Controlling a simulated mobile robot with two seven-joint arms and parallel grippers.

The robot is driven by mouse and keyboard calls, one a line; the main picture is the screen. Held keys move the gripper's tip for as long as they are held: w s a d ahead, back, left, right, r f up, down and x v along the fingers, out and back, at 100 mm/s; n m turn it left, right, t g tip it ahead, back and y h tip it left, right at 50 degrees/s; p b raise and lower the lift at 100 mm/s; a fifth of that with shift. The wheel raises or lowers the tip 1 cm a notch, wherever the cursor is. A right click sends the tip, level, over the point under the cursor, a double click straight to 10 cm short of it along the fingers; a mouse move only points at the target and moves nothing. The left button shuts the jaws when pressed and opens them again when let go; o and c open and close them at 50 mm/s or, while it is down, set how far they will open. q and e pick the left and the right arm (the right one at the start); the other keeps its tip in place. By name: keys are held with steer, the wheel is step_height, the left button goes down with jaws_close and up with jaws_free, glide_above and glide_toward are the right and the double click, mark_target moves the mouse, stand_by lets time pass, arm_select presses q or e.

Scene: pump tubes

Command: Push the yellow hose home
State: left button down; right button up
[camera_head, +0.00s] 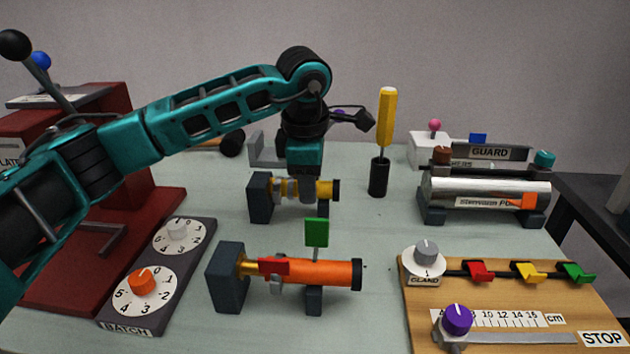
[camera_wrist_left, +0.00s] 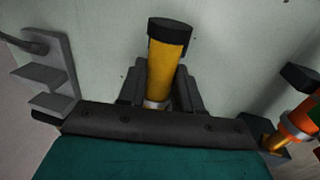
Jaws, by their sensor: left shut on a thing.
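The yellow hose (camera_head: 325,190) lies level in the middle of the table, with a black end at its right. A dark upright block (camera_head: 259,198) stands at its left end. My left gripper (camera_head: 306,190) reaches down from above and is shut on the yellow hose. In the left wrist view the hose (camera_wrist_left: 168,75) sits between my fingers, its black end (camera_wrist_left: 170,32) sticking out past them. A silvery band (camera_wrist_left: 156,104) shows on it near the palm. My gripper hides the joint with the block, so I cannot tell how deep the hose sits. My right gripper is out of view.
An orange hose (camera_head: 330,273) on a similar block, with red and green tabs, lies in front. A yellow-handled tool (camera_head: 387,120) stands in a black holder to the right. A grey stepped bracket (camera_head: 265,152) is behind. A wooden panel (camera_head: 500,300) lies front right.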

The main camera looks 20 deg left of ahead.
arm_select(q)
steer(key=c, duration=0.8)
jaws_free()
steer(key=shift+s+a, duration=0.1)
steer(key=shift+a, duration=0.15)
steer(key=shift+r, duration=0.1)
steer(key=r, duration=0.4)
steer(key=s+r+p, duration=0.1)
steer(key=r, duration=0.3)
steer(key=s+r+p, duration=0.1)
steer(key=r, duration=0.3)
steer(key=shift+s+d+r, duration=0.2)
steer(key=shift+d+r, duration=0.05)
steer(key=shift+d, duration=0.15)
